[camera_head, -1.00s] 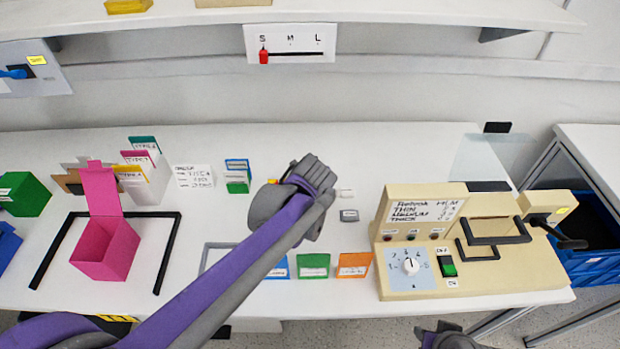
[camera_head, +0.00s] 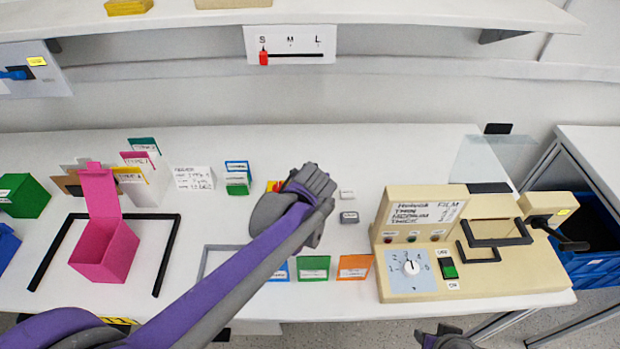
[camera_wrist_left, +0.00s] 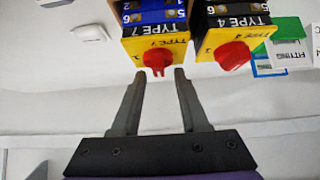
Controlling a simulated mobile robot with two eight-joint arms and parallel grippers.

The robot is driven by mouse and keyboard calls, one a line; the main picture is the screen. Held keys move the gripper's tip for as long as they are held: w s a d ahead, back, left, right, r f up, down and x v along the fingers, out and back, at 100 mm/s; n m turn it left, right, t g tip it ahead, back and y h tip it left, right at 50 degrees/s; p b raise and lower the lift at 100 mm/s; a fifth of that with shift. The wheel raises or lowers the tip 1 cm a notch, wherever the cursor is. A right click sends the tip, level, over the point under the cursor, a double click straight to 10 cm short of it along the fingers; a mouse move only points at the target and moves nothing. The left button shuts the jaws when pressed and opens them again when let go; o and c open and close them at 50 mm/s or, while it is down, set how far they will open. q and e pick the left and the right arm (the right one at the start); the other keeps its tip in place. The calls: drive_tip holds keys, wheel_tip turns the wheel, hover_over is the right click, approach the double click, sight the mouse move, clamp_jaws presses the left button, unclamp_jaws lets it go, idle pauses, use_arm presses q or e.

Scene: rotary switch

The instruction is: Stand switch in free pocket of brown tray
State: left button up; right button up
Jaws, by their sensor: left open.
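Two rotary switches with yellow fronts and red knobs show in the left wrist view: the TYPE 7 switch (camera_wrist_left: 158,50) ahead of my gripper and the TYPE 4 switch (camera_wrist_left: 228,46) to its right. My left gripper (camera_wrist_left: 159,74) is open and empty, its fingertips either side of and just short of the TYPE 7 knob. In the head view my left gripper (camera_head: 316,183) hides most of the switches; only a yellow and red bit (camera_head: 273,186) shows beside it. I cannot make out a brown tray. A dark part at the bottom edge may be my right gripper (camera_head: 450,339).
Small coloured card holders (camera_head: 314,267) stand in front of my left arm. A beige machine (camera_head: 470,260) with a dial stands at the right, a pink open box (camera_head: 103,250) at the left. A green and white box (camera_wrist_left: 284,45) is right of the switches.

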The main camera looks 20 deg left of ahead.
use_arm(q)
drive_tip(key=p+v, duration=0.1)
drive_tip(key=v, duration=1.1)
drive_tip(key=shift+p, duration=0.3)
